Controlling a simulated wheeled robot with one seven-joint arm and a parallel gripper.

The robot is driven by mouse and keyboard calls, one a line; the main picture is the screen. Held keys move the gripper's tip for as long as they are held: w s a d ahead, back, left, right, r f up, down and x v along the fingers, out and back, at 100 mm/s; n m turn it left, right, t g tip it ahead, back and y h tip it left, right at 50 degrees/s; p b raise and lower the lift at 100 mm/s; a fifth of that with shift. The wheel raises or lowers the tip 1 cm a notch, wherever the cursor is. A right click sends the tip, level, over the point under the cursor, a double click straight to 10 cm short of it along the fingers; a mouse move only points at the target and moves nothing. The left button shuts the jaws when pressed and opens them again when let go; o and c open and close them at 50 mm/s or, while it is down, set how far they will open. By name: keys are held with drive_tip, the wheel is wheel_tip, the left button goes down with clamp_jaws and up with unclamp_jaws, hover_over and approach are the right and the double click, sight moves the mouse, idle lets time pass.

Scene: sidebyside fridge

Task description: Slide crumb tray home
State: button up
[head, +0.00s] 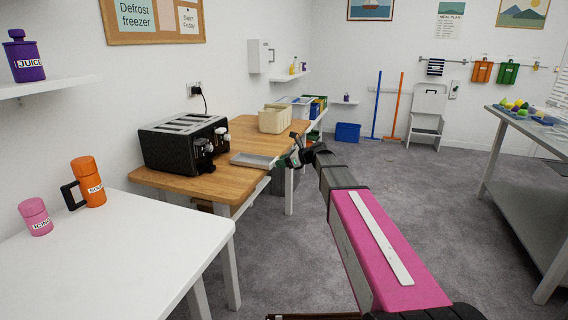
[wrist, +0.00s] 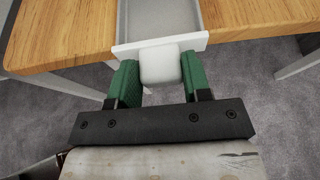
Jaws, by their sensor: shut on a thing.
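The black toaster (head: 185,143) stands on the wooden table against the left wall. The grey crumb tray (head: 252,160) sticks out to the right of the toaster, low over the table top. In the wrist view the crumb tray (wrist: 158,18) runs away from me, with a pale front plate and a block-shaped handle (wrist: 160,65). My gripper (wrist: 159,72) has its green fingers on both sides of the handle and is shut on it. In the head view my gripper (head: 296,158) is at the table's right edge. The tray's far end is outside the wrist view.
A beige bin (head: 274,119) stands on the wooden table (head: 245,130) behind the tray. A white table (head: 130,240) with an orange mug (head: 88,182) and a pink cup (head: 36,217) is at the near left.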

approach(258, 162)
drive_tip(key=shift+w+a+f, duration=0.1)
drive_tip(key=shift+a+f, duration=0.2)
drive_tip(key=shift+a, duration=0.25)
drive_tip(key=shift+a+f, duration=0.3)
drive_tip(key=shift+a, duration=0.2)
drive_tip(key=shift+w+a+f, duration=0.1)
drive_tip(key=shift+w+a, duration=0.3)
drive_tip(key=shift+a, duration=0.7)
drive_tip(key=shift+w+a, duration=0.45)
drive_tip(key=shift+a, duration=0.7)
drive_tip(key=shift+w+a+f, duration=0.1)
drive_tip(key=shift+w+a, duration=0.3)
drive_tip(key=shift+a, duration=0.7)
idle(3.4)
